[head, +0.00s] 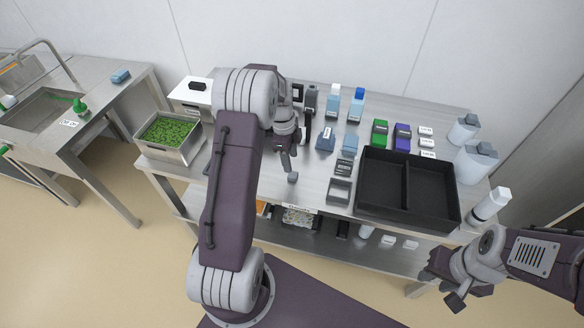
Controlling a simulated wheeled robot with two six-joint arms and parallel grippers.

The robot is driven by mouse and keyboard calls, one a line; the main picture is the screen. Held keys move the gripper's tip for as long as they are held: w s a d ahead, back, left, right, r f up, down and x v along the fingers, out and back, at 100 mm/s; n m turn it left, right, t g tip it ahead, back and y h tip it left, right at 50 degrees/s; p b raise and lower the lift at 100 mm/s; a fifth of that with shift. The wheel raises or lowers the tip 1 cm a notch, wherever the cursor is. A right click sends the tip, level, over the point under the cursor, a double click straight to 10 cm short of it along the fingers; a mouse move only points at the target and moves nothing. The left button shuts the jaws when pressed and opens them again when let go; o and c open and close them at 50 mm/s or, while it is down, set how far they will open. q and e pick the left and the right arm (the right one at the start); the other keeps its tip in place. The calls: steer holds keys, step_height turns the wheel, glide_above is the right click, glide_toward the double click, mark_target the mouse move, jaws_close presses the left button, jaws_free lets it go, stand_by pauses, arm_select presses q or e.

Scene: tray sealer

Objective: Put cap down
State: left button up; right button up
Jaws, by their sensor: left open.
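My left gripper (291,152) is open above the front part of the steel table, left of its middle. A small grey block-like piece (292,177) shows just below its fingers; I cannot tell whether it is the cap, or whether it touches the gripper. Part of the left gripper is hidden by its own wrist.
A black two-compartment tray (408,192) fills the table's right front. Grey-blue containers (340,190) stand left of it. A steel pan of green food (168,134) is at the left end. A white-capped bottle (489,205) stands at the right edge.

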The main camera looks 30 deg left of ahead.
arm_select(q)
step_height(320, 180, up, 5)
steer(key=s+d+n, duration=0.6)
steer(key=s+n, duration=0.1)
steer(key=s, duration=0.2)
steer(key=s+d+f+n+y, duration=0.1)
steer(key=s+d+n, duration=0.5)
steer(key=s+n, duration=0.2)
steer(key=shift+s+t, duration=0.4)
steer(key=shift+s, duration=0.25)
step_height(320, 180, up, 4)
steer(key=p, duration=0.4)
steer(key=shift+r+p, duration=0.1)
steer(key=shift+p, duration=0.2)
